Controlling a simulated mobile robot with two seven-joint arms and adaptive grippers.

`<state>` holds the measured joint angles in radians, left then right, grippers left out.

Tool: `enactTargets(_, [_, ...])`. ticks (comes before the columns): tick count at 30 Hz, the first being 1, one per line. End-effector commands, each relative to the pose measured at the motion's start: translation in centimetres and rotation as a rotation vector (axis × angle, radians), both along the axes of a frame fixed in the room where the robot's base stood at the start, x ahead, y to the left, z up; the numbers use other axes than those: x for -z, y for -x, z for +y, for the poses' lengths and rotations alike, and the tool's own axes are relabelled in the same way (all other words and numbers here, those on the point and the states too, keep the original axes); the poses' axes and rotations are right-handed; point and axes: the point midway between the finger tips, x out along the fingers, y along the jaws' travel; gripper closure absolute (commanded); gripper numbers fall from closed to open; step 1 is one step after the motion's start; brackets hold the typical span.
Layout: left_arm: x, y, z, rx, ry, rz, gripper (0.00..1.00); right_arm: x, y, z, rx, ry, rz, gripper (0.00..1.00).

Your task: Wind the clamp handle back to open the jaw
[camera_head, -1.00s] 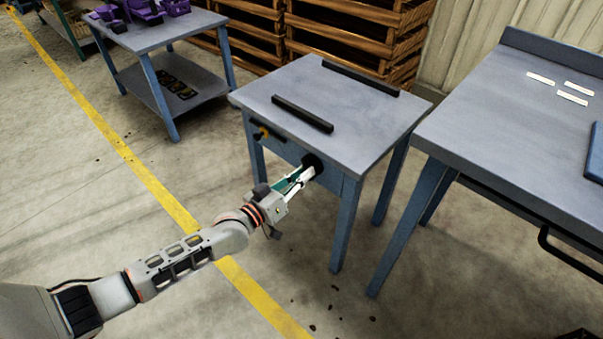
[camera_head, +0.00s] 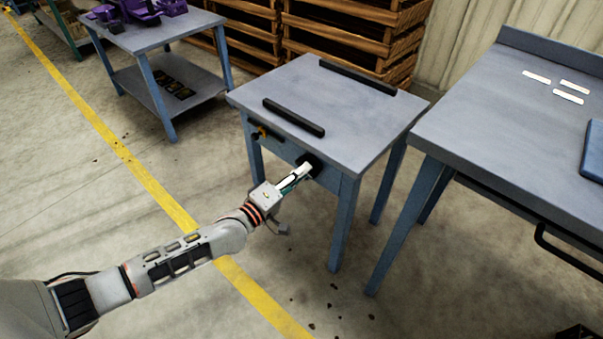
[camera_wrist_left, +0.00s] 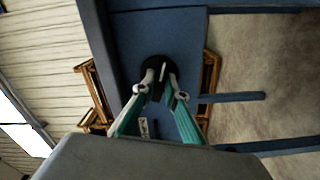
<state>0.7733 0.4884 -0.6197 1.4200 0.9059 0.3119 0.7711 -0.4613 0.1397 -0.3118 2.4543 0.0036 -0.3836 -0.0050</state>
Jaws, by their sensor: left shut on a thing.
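The clamp is built into a small blue-grey table (camera_head: 345,120). Two black jaw bars lie on its top: a front bar (camera_head: 293,117) and a rear bar (camera_head: 357,77), with a wide gap between them. The dark round clamp handle (camera_head: 309,164) sits on the table's front face. My left gripper (camera_head: 303,171) is shut on it, pointing straight at the face. In the left wrist view the fingertips (camera_wrist_left: 160,88) close on the handle's grip, in front of its black round base (camera_wrist_left: 158,66). The fingers partly hide the handle. My right gripper is not in view.
A black and orange knob (camera_head: 261,132) sits on the same front face, left of the handle. A larger workbench (camera_head: 490,140) stands close on the right. A shelved table (camera_head: 150,38) with purple parts is at the back left.

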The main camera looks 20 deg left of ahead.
Motion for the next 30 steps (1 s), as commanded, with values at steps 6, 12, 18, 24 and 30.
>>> enactTargets(6, [0.26,0.17,-0.1,0.002,0.126,0.049,1.0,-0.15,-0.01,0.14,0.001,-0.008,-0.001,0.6])
enactTargets(12, [0.19,0.16,-0.11,0.002,0.195,0.075,1.0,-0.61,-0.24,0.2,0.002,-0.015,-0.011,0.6])
enactTargets(18, [0.14,0.14,-0.12,0.002,0.223,0.085,1.0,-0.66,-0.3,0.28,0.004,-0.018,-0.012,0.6])
enactTargets(24, [0.12,0.14,-0.12,0.002,0.228,0.087,1.0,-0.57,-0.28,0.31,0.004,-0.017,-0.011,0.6])
enactTargets(30, [0.12,0.14,-0.13,0.002,0.227,0.086,1.0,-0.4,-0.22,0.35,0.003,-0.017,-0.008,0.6])
